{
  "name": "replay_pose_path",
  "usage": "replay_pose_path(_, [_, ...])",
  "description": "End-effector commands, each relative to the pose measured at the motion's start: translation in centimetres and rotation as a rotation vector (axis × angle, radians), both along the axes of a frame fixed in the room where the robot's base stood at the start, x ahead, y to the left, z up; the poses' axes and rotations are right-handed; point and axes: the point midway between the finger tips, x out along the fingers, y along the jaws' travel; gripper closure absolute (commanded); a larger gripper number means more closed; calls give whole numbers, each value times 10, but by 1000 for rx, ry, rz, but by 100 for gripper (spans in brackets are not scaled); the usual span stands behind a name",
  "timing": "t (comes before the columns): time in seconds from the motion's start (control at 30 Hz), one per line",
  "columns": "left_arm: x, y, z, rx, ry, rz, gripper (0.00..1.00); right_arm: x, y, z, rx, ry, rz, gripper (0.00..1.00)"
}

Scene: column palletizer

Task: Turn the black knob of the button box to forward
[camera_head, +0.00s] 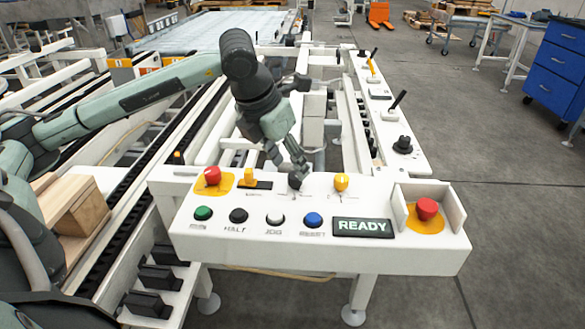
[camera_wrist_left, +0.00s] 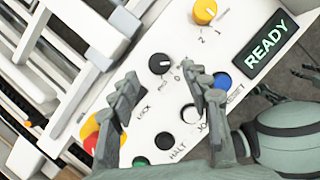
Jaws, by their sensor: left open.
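The button box (camera_head: 330,262) is a white panel across the front, with the black knob (camera_head: 295,182) in its upper row. In the left wrist view the black knob (camera_wrist_left: 161,64) is round, with labels around it, including a 0; I cannot make out its setting for sure. My left gripper (camera_head: 291,168) reaches down over the knob from behind in the head view. In the left wrist view its two fingers (camera_wrist_left: 165,90) are apart, one to each side below the knob. Nothing is between them; contact with the knob cannot be told.
A yellow knob (camera_head: 341,183) is right of the black one, a yellow switch (camera_head: 250,180) and a red button (camera_head: 212,176) left. Green, black, white and blue buttons sit in front, beside a READY display (camera_head: 362,227). A guarded red button (camera_head: 427,209) is at the right.

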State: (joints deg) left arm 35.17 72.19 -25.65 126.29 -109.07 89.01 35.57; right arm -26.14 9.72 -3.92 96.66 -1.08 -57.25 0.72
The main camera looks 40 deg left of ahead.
Motion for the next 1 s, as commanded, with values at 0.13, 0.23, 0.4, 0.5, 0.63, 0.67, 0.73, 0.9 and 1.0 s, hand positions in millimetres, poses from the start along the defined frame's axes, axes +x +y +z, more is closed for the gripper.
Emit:
replay_pose_path(0.13, [8,-1,-21,-2,2,0,52,-8,-2,-8,-5,14,4,60])
replay_pose_path(0.23, [12,-2,-29,-1,0,1,52,-12,-2,-13,-8,24,9,60])
replay_pose_path(0.4, [14,-2,-34,0,0,0,52,-12,0,-16,-6,22,15,60])
replay_pose_path(0.5, [14,-2,-34,0,0,0,52,-8,0,-15,-6,16,16,60])
replay_pose_path(0.63, [14,-2,-34,0,0,0,59,-4,0,-13,-6,9,15,60])
replay_pose_path(0.67, [14,-2,-34,0,0,0,62,-4,0,-13,-6,9,15,60])
replay_pose_path(0.73, [14,-2,-34,0,0,0,71,-3,-1,-12,-6,8,13,60])
replay_pose_path(0.9, [14,-2,-34,0,-1,0,92,-2,-2,-12,-8,8,10,60])
replay_pose_path(1.0, [14,-2,-34,0,-1,0,100,-2,-3,-12,-9,9,8,60])
